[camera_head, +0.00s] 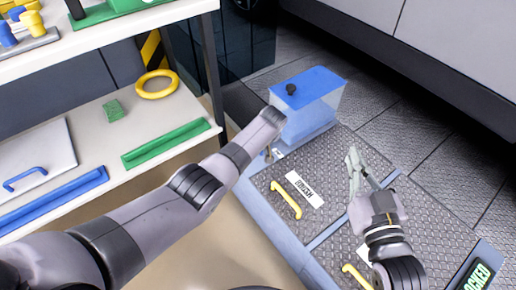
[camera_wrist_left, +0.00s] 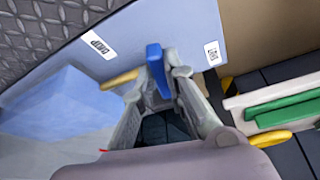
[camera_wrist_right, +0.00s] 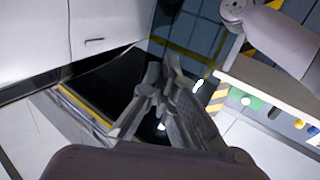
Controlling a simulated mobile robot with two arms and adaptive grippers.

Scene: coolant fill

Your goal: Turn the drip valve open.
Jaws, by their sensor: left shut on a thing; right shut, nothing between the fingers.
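My left gripper (camera_wrist_left: 160,75) is shut on a blue lever (camera_wrist_left: 155,62) at the side of a blue panel (camera_wrist_left: 180,25). The panel bears a DRIP label (camera_wrist_left: 98,44), and a yellow bar (camera_wrist_left: 120,80) shows beside the lever. The lever appears to be the drip valve's handle; how far it is turned is unclear. In the head view, my left arm hides most of the left gripper and the lever, beside the translucent blue tank (camera_head: 305,122). My right gripper (camera_head: 354,165) is shut and empty above the grey deck, right of the tank; it also shows in the right wrist view (camera_wrist_right: 152,82).
A yellow handle (camera_head: 287,200) and a white label (camera_head: 305,187) lie on the textured deck (camera_head: 335,200). A lit LOCKED display (camera_head: 478,278) is at lower right. A shelf (camera_head: 95,125) with a yellow ring (camera_head: 157,84) stands to the left.

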